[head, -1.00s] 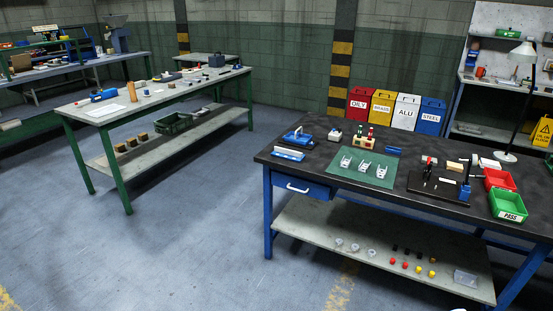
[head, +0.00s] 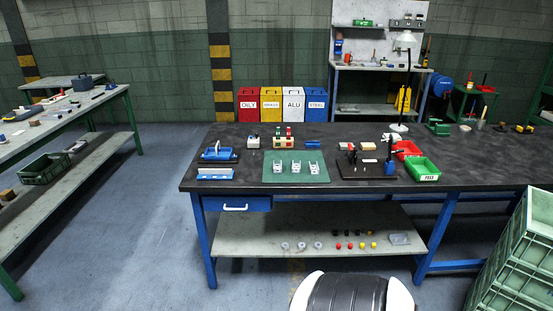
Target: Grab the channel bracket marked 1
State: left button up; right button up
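Several small silvery brackets lie in a row on a green mat (head: 272,178) on the dark workbench (head: 460,171). The left bracket (head: 280,169), the middle bracket (head: 297,168) and the right bracket (head: 314,167) stand apart from each other. Their marks are too small to read from here. Neither of my grippers shows in the head view.
Left of the mat are a blue tool (head: 218,154) and a blue-and-white block (head: 215,174). Right of it are a black board (head: 370,172), a red bin (head: 406,149) and a green bin (head: 424,168).

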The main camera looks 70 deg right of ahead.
aim_at(277, 167)
jog(key=i+z, duration=0.25)
jog(key=z, duration=0.2)
jog(key=i+z, duration=0.4)
jog(key=i+j+z, duration=0.1)
jog(key=z, duration=0.35)
